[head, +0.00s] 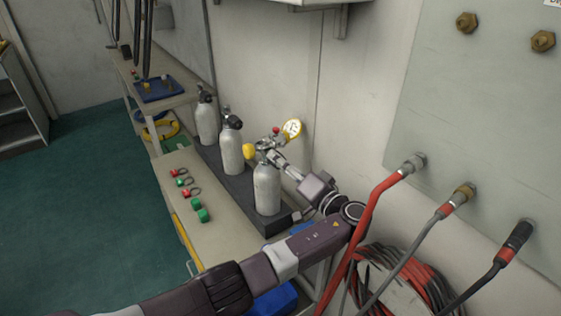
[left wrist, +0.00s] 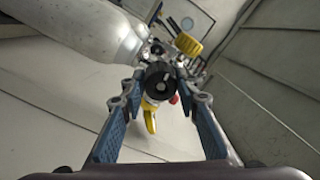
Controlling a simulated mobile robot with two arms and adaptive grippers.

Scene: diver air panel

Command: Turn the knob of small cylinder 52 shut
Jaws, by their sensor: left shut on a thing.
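Three small pale grey cylinders stand in a row on a dark base by the wall; no number is readable on them. My left gripper (head: 273,157) is at the valve of the nearest cylinder (head: 267,190), whose body also shows at upper left in the left wrist view (left wrist: 80,32). The gripper is shut on a round black knob (left wrist: 160,82), which sits between its two blue-grey fingers. The fingers and arm hide this knob in the head view. A yellow knob (head: 249,151) and a yellow-rimmed gauge (head: 292,128) are at the same valve. My right gripper is out of view.
The middle cylinder (head: 230,150) and far cylinder (head: 206,121) have black knobs. Green and red fittings (head: 199,210) lie on the bench (head: 228,240). Red and grey hoses (head: 372,205) hang from the wall panel at right, close to my left arm.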

